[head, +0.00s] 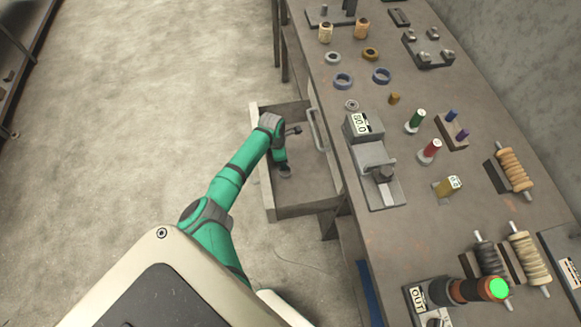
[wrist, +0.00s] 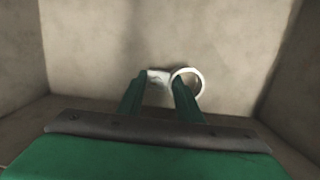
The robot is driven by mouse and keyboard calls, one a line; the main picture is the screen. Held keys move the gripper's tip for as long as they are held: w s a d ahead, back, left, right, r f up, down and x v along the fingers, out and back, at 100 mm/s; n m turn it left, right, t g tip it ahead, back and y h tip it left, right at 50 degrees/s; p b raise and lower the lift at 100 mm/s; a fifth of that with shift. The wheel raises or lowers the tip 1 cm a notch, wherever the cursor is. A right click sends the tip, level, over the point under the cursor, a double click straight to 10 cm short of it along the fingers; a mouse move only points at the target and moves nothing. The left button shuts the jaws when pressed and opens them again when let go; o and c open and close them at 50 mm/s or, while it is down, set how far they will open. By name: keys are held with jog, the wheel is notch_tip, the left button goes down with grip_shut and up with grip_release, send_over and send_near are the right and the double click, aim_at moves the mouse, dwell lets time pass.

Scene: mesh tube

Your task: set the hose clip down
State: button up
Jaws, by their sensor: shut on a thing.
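The hose clip (wrist: 201,84) is a pale ring with a small tab. In the wrist view the tab sits between the fingertips of my gripper (wrist: 160,79), and the ring stands at the right fingertip. My gripper is shut on the clip. In the head view my gripper (head: 285,171) is down inside an open drawer (head: 307,211) at the front of the workbench, and the clip cannot be made out there. The wrist view shows the drawer's pale inside ahead of the fingers. I cannot tell whether the clip touches the drawer floor.
The workbench (head: 335,110) runs along the right. The drawer handle (head: 317,130) is by the bench edge. The drawer looks otherwise mostly bare.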

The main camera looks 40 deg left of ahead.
aim_at(290, 171)
jog(key=d, duration=0.4)
jog(key=shift+s, duration=0.2)
jog(key=shift+f, duration=0.55)
jog(key=shift+f, duration=0.15)
jog(key=o, duration=1.2)
jog(key=shift+w, duration=0.1)
jog(key=r, duration=0.8)
jog(key=s+a+r, duration=0.1)
jog(key=r, duration=0.3)
jog(key=shift+r, duration=0.1)
jog(key=shift+s, duration=0.15)
